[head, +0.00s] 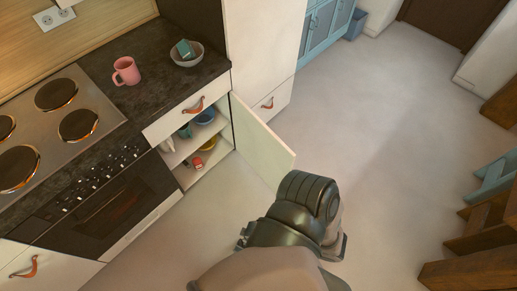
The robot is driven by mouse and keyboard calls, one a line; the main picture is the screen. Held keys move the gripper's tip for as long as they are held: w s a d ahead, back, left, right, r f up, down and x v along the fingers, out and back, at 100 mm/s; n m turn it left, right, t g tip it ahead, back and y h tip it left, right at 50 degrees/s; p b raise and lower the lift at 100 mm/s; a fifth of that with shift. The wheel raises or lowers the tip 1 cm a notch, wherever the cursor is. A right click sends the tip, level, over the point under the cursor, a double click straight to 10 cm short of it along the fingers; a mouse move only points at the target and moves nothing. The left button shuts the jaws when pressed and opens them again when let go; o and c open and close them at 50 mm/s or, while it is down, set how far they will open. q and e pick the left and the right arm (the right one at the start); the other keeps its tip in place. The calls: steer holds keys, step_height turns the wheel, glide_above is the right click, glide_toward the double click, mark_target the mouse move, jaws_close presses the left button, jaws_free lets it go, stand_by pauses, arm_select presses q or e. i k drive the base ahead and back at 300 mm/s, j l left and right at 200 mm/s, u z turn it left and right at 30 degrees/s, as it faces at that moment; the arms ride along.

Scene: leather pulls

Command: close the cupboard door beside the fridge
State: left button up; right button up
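The cupboard door (258,140) is a pale panel standing open, swung out over the floor from the cabinet side next to the fridge. The tall white fridge (262,45) stands to the right of the cupboard. The open cupboard (187,177) shows shelves with a blue bowl (204,117), a yellow item (208,144) and a small red item (197,163). One of my arms enters from the bottom centre, its dark joint just right of and below the door's free edge; contact cannot be told. I cannot make out fingers of either gripper.
A counter (150,95) with a pink mug (126,71) and a grey bowl (187,54) is above the cupboard. A stove with an oven (95,205) is at the left. Wooden furniture (477,232) stands at the right. The floor (385,130) between is clear.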

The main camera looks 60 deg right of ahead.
mark_target(270, 157)
steer(key=k+l, duration=0.1)
steer(key=l, duration=0.35)
steer(key=k+l, duration=0.1)
steer(key=l, duration=0.3)
steer(key=k+l, duration=0.1)
steer(key=l, duration=0.35)
steer(key=k+l, duration=0.1)
steer(key=l, duration=0.3)
steer(key=k+l, duration=0.1)
steer(key=l, duration=0.35)
steer(key=k+l, duration=0.1)
steer(key=l, duration=0.3)
steer(key=k+l, duration=0.15)
steer(key=l, duration=0.3)
steer(key=k+l, duration=0.1)
steer(key=l, duration=0.3)
steer(key=i+l+u, duration=0.05)
